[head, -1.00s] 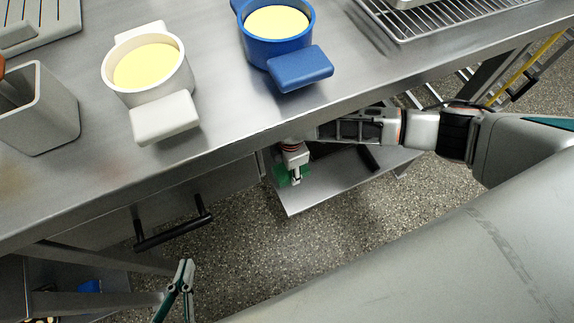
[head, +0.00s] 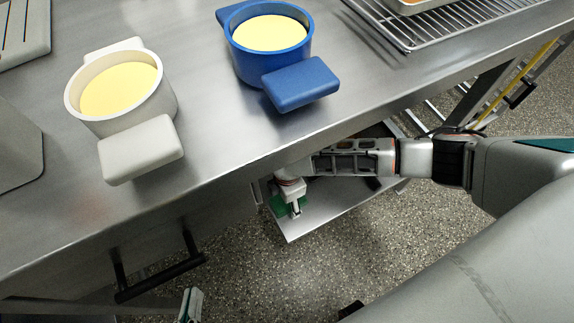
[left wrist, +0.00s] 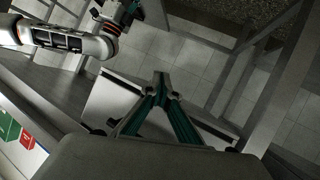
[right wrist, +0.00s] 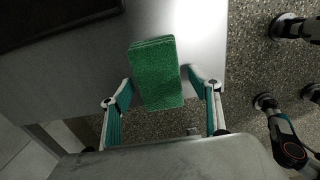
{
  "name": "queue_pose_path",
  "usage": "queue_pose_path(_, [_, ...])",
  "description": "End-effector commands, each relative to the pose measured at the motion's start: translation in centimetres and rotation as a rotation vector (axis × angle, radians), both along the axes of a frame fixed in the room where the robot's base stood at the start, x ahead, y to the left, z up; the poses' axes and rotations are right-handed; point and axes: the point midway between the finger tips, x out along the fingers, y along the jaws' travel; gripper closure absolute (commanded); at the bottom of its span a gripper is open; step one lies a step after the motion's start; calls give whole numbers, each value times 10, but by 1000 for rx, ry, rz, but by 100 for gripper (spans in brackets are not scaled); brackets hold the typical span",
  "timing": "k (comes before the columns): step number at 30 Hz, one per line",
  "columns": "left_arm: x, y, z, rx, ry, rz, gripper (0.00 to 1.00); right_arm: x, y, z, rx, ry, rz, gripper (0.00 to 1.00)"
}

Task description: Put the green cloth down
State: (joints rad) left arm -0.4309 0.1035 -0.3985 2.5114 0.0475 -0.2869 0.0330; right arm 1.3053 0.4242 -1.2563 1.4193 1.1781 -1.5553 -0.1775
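The green cloth (right wrist: 157,75) looks like a flat folded stack. In the right wrist view it lies between the two fingers of my right gripper (right wrist: 159,76), with a narrow gap at its right edge. The fingers are spread apart; contact on the left side is unclear. A grey metal shelf shows behind the cloth. In the head view a bit of the cloth (head: 279,206) shows beside my right gripper (head: 297,208), low beside the table. My left gripper (left wrist: 161,78) is shut and empty; its fingertip (head: 190,304) shows at the bottom of the head view.
The metal tabletop (head: 215,130) carries a white pot (head: 140,150), a blue pot (head: 302,83) and a wire rack (head: 425,35). The lower shelf (head: 330,212) sticks out under the table edge. A black handle (head: 160,275) is at left. Speckled floor is open in front.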

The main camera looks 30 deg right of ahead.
Motion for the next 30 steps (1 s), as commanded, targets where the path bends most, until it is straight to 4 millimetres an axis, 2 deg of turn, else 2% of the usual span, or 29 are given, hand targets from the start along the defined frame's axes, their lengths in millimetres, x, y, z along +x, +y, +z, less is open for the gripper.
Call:
queue_pose_path(11, [0,0,0,2,0,-1,100,1,0,5,0,-2,2,38])
queue_pose_path(14, [6,4,12,44,-33,-12,100,5,0,23,-1,-12,2,38])
queue_pose_path(17, [11,25,13,173,-55,-41,100,8,0,44,1,-17,1,38])
queue_pose_path(21, [8,33,8,232,-48,-56,100,7,0,67,0,-17,1,38])
queue_pose_path(25, [5,38,1,258,-33,-62,100,5,0,78,-1,-11,0,38])
queue_pose_path(30, [1,40,-5,272,-19,-66,100,1,0,80,0,-1,0,38])
